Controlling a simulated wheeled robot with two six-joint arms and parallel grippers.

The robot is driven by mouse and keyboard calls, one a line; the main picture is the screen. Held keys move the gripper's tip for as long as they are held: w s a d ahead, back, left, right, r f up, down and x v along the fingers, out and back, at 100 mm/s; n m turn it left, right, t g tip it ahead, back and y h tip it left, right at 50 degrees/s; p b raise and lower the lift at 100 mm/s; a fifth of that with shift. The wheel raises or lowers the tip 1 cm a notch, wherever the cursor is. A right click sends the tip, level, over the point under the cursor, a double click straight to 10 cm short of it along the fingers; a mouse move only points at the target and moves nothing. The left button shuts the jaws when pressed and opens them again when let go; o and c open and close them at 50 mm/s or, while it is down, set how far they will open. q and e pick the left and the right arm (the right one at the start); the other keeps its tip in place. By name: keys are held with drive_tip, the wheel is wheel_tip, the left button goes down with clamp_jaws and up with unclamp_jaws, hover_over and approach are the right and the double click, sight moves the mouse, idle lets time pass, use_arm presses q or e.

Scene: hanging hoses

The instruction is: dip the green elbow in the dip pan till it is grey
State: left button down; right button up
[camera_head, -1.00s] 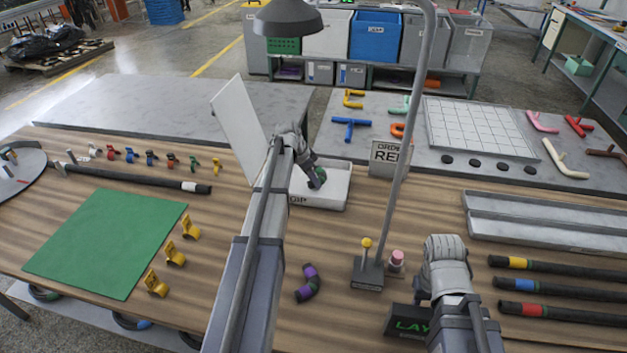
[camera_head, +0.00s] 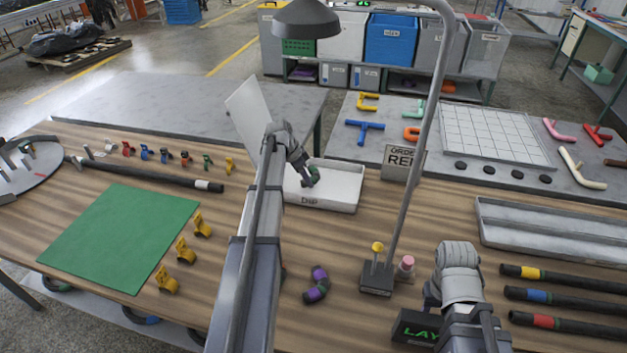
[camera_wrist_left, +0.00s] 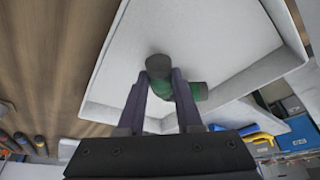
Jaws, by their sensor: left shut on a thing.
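The green elbow (camera_head: 312,178) has dark grey ends. It is held over the white dip pan (camera_head: 345,205), near the pan's left side. In the left wrist view the elbow (camera_wrist_left: 190,92) sits between the fingers of my left gripper (camera_wrist_left: 167,88), which is shut on it; its middle is still green. The pan's pale floor (camera_wrist_left: 220,35) lies behind it; I cannot tell whether the elbow touches it. My right arm shows at the lower right, but its fingertips are hidden.
A white panel (camera_head: 247,110) stands left of the pan. A purple-banded elbow (camera_head: 317,285) lies in front.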

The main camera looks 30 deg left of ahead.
use_arm(q)
drive_tip(key=shift+s+a, duration=0.25)
drive_tip(key=shift+a, duration=0.6)
drive_tip(key=shift+s+a, duration=0.2)
drive_tip(key=shift+a, duration=0.6)
drive_tip(key=shift+d, duration=0.1)
drive_tip(key=shift+w+d, duration=0.4)
drive_tip(key=shift+d, duration=1.2)
drive_tip(key=shift+w+d, duration=0.45)
drive_tip(key=shift+d, duration=1.1)
drive_tip(key=shift+w+d, duration=0.4)
drive_tip(key=shift+d, duration=1.2)
drive_tip(key=shift+s+a, duration=0.4)
drive_tip(key=shift+a, duration=1.2)
drive_tip(key=shift+s+a, duration=0.45)
drive_tip(key=shift+a, duration=1.2)
drive_tip(key=shift+s+a, duration=0.4)
drive_tip(key=shift+a, duration=1.2)
drive_tip(key=shift+d, duration=0.1)
drive_tip(key=shift+w+d, duration=0.4)
drive_tip(key=shift+d, duration=1.2)
drive_tip(key=shift+w+d, duration=0.45)
drive_tip(key=shift+d, duration=1.1)
drive_tip(key=shift+w+d, duration=0.4)
drive_tip(key=shift+d, duration=1.2)
